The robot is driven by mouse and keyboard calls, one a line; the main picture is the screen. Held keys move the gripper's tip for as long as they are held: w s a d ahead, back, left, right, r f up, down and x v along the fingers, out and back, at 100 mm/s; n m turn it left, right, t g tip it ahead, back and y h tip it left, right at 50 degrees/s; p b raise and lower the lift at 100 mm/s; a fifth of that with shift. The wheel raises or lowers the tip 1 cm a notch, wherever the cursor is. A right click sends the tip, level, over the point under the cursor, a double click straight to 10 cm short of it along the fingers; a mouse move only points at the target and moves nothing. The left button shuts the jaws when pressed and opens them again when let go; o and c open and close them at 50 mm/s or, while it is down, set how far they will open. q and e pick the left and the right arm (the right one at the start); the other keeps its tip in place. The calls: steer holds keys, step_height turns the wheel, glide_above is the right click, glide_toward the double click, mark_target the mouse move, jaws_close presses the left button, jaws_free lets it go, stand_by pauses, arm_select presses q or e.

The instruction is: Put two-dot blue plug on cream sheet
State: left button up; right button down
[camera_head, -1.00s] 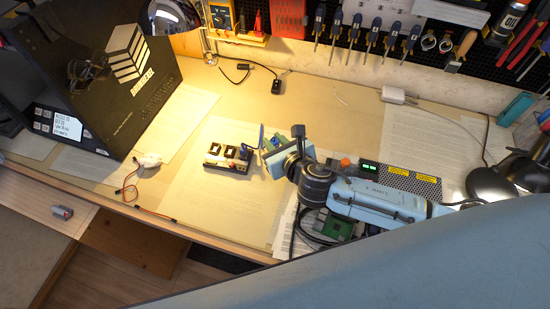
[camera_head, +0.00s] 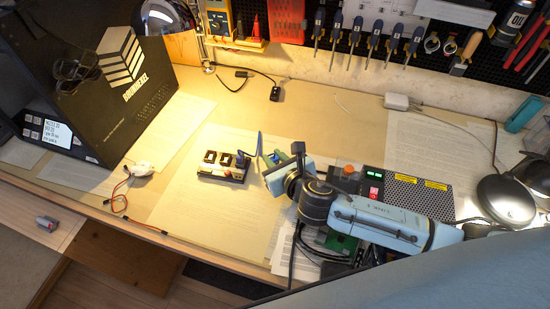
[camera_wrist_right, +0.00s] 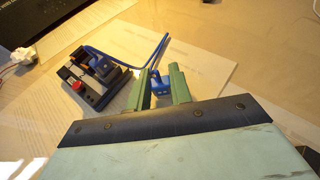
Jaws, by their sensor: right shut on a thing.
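My right gripper (camera_head: 266,167) is just right of the black socket box (camera_head: 223,168), above the desk. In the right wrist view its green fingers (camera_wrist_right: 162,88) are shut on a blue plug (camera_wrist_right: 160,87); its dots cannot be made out. A blue cable (camera_wrist_right: 125,60) loops towards the box, where another blue part (camera_wrist_right: 100,62) sits at a socket. The box also shows in the wrist view (camera_wrist_right: 95,88), with a red button. A pale printed sheet (camera_head: 205,225), probably the cream one, lies under and around the box. My left gripper is not in view.
A power unit (camera_head: 405,190) with a lit red and green display stands right of my right gripper. A large black case (camera_head: 110,90) stands at the left. A lamp (camera_head: 505,197) is at the far right. Bare sheet lies in front of the box.

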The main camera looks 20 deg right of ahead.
steer(key=c, duration=1.3)
jaws_free()
steer(key=shift+f, duration=0.3)
steer(key=shift+o, duration=0.2)
